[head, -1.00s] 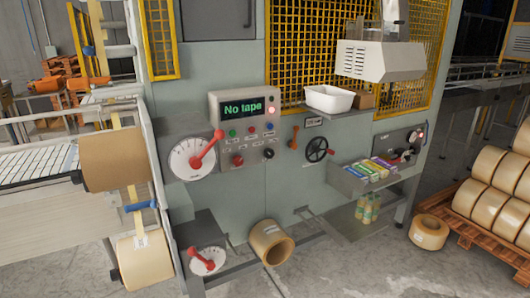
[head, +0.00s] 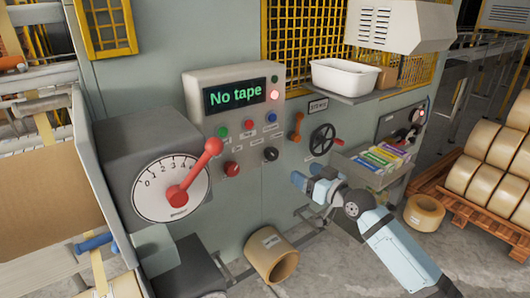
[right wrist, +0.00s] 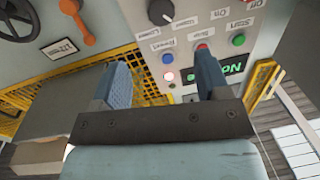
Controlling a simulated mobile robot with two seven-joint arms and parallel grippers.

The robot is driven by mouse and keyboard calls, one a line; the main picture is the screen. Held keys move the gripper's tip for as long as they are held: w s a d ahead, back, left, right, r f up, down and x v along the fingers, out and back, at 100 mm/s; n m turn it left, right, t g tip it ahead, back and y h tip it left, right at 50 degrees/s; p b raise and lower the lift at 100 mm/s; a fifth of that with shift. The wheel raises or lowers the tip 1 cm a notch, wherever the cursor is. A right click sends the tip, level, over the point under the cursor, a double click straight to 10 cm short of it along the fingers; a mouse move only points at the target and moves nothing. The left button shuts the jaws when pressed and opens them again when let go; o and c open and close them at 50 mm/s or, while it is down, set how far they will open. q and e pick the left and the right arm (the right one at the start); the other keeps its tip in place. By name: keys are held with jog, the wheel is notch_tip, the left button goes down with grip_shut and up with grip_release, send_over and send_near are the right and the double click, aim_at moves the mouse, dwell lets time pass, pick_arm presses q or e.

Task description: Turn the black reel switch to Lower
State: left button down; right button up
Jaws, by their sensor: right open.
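The black reel switch (head: 270,154) is a round knob at the lower right of the grey control panel (head: 195,95), right of a red knob (head: 232,168). In the right wrist view the black reel switch (right wrist: 161,11) shows at the top edge, with small labels near it, one reading Lower (right wrist: 153,31). Its pointer setting is too small to tell. My right gripper (head: 306,174) is in front of the machine, to the right of and below the switch, apart from it. In the right wrist view my right gripper (right wrist: 162,68) is open and empty. My left gripper is out of view.
A display (head: 234,96) reads "No tape", above several buttons. A large dial with a red lever (head: 195,172) juts out at left. An orange lever (head: 296,127) and black handwheel (head: 322,139) sit right of the panel. A white bin (head: 345,76) stands on a shelf above.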

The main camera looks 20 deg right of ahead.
aim_at(275, 155)
jog(key=p+x, duration=0.1)
jog(key=x, duration=1.2)
jog(key=c, duration=0.9)
